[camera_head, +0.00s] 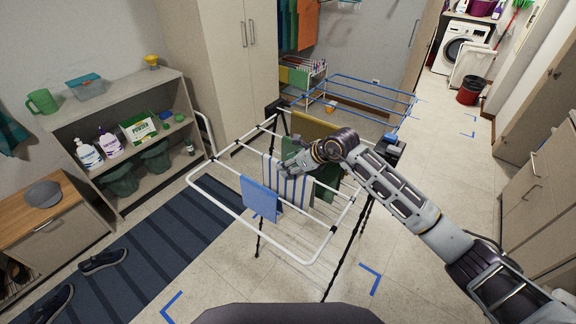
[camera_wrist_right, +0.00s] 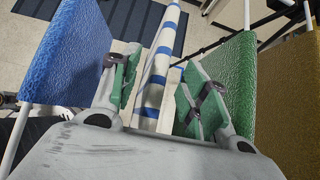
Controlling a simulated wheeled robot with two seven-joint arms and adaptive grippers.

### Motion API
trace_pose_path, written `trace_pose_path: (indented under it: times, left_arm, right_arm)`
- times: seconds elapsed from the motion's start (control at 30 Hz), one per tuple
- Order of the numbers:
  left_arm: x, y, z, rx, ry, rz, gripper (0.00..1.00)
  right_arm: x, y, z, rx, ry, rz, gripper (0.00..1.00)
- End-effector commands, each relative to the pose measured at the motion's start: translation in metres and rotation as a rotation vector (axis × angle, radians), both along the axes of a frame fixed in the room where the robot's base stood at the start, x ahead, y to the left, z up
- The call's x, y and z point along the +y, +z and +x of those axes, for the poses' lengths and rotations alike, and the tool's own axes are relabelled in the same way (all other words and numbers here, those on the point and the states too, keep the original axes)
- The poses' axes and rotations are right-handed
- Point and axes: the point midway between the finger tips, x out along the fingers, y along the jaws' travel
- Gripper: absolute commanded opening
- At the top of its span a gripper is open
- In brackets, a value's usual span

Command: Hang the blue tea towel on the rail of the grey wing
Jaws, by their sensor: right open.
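The blue tea towel (camera_head: 260,200) hangs over a rail on the near, pale grey-white wing (camera_head: 316,256) of the drying rack. In the right wrist view the blue towel (camera_wrist_right: 66,55) is at the left, apart from the fingers. My right gripper (camera_head: 287,168) is over the rack, just above the blue-and-white striped towel (camera_head: 287,187) that hangs beside the blue one. In the wrist view its two green-padded fingers (camera_wrist_right: 160,95) are spread, with the striped towel (camera_wrist_right: 163,55) showing between them. I cannot tell whether they touch it. My left gripper is out of view.
A green towel (camera_wrist_right: 228,85) hangs right of the gripper, with an olive towel (camera_head: 312,124) beyond it. The far wing (camera_head: 358,82) is blue. A shelf (camera_head: 130,103) stands left, and shoes (camera_head: 103,261) lie on the striped rug. Floor right of the rack is mostly clear.

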Motion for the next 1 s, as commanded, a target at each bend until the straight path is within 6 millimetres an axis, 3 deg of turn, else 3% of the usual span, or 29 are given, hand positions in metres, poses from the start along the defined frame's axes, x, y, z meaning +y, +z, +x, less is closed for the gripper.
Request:
trace_pose_path:
  times: [0.7,1.0]
  left_arm:
    - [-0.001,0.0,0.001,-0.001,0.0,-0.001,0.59]
    - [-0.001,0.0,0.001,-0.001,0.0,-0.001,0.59]
  right_arm:
    - [-0.052,0.062,-0.036,-0.001,-0.001,-0.003,0.45]
    - [-0.06,0.074,-0.044,-0.001,0.0,-0.002,0.45]
